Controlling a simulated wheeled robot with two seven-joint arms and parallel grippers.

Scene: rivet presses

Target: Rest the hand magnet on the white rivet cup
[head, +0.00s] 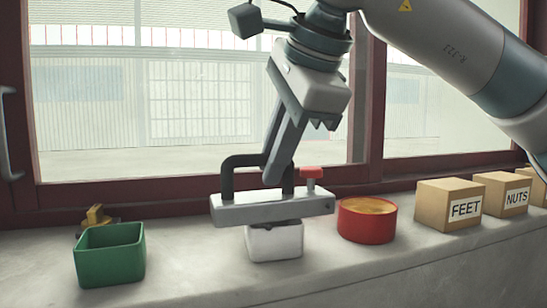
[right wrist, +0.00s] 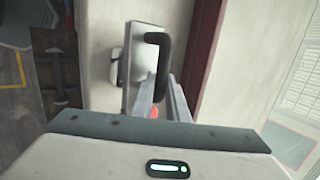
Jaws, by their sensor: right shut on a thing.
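The hand magnet (head: 272,207) is a pale grey bar with a black arched handle and a red knob on its right end. My right gripper (head: 277,178) is shut on the black handle and holds the bar roughly level. The white rivet cup (head: 274,243) stands on the sill directly under the bar. A dark patch shows between bar and cup rim; I cannot tell whether they touch. In the right wrist view the fingers (right wrist: 160,92) reach to the handle, the magnet (right wrist: 142,62) lies beyond, and part of the white cup (right wrist: 115,68) shows beside it. My left gripper is not in view.
A red round tin (head: 367,220) stands close right of the cup. Cardboard boxes marked FEET (head: 447,205) and NUTS (head: 502,194) are farther right. The window is behind.

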